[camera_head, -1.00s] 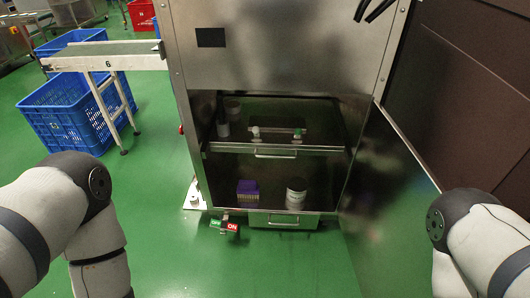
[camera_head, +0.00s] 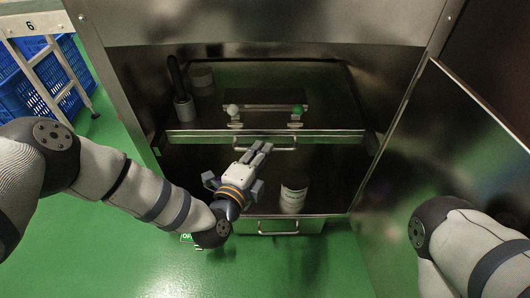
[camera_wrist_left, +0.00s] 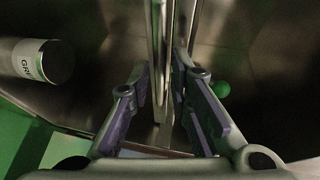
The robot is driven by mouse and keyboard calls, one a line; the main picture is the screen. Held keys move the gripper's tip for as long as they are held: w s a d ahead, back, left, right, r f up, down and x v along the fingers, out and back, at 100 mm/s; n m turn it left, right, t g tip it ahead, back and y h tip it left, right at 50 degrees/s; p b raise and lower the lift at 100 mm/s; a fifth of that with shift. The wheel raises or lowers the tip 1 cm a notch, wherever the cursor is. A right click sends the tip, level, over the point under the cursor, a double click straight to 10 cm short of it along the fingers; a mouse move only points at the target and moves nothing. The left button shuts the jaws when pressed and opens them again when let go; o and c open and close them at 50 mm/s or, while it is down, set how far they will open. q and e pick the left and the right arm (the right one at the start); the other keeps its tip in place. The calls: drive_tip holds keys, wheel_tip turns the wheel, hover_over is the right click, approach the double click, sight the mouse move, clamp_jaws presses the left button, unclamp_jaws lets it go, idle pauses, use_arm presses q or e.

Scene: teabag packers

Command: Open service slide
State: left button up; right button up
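The upper service slide (camera_head: 330,134) is a metal shelf in the open cabinet, with a bright front edge and a bar handle (camera_head: 285,149). It looks pushed in. My left gripper (camera_head: 262,147) reaches in from the left, with its fingertips at the left part of this handle. In the left wrist view, the fingers of my left gripper (camera_wrist_left: 165,105) stand apart on either side of narrow metal bars (camera_wrist_left: 158,50). Whether they touch a bar is unclear. My right gripper is out of view; only my right arm shows.
A white can (camera_head: 293,197) stands on the lower level, right of my left gripper. A lower drawer handle (camera_head: 278,232) lies below. The open cabinet door (camera_head: 440,150) bounds the right.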

use_arm(q)
drive_tip(key=shift+b+x, duration=0.35)
drive_tip(key=shift+x, duration=0.8)
drive_tip(key=shift+w+d, duration=0.1)
drive_tip(key=shift+w, duration=0.05)
clamp_jaws()
